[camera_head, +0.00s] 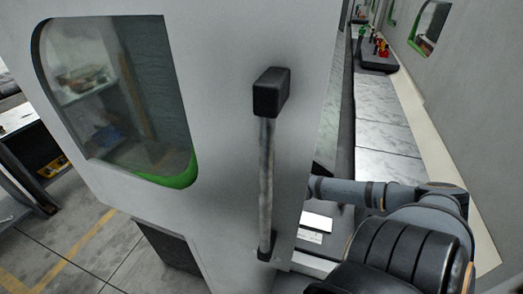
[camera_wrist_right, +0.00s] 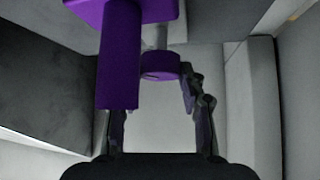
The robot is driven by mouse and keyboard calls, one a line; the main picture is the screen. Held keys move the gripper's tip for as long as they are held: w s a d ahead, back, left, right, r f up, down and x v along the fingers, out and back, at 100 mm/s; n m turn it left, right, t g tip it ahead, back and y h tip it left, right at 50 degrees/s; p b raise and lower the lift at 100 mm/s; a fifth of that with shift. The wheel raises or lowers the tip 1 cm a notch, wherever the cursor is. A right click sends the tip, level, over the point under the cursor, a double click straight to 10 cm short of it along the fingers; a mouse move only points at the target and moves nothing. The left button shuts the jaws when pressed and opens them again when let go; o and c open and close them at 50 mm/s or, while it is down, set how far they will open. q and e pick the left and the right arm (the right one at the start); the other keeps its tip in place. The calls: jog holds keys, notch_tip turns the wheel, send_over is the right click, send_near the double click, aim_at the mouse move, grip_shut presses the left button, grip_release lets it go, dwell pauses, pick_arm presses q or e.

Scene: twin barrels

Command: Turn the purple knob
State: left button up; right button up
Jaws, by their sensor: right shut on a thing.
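The purple knob (camera_wrist_right: 120,60) fills the upper left of the right wrist view, with a long bar hanging toward the camera. A smaller round purple part (camera_wrist_right: 160,66) sits just behind it, between the fingers. My right gripper (camera_wrist_right: 152,90) is shut on the purple knob. Its right finger shows beside the round part, and its left fingertip is hidden behind the bar. In the head view my right arm reaches left behind a large grey door, which hides the gripper and the knob. My left gripper is not in view.
The grey door (camera_head: 225,100) has a green-rimmed window (camera_head: 115,100) and a vertical bar handle (camera_head: 266,180). A long tiled counter (camera_head: 390,165) runs back along the right wall, with a dark tray (camera_head: 376,62) of small items. Grey walls stand close around the right gripper.

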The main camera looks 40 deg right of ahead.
jog(key=o, duration=1.1)
jog(key=shift+s, duration=0.1)
jog(key=shift+o, duration=0.2)
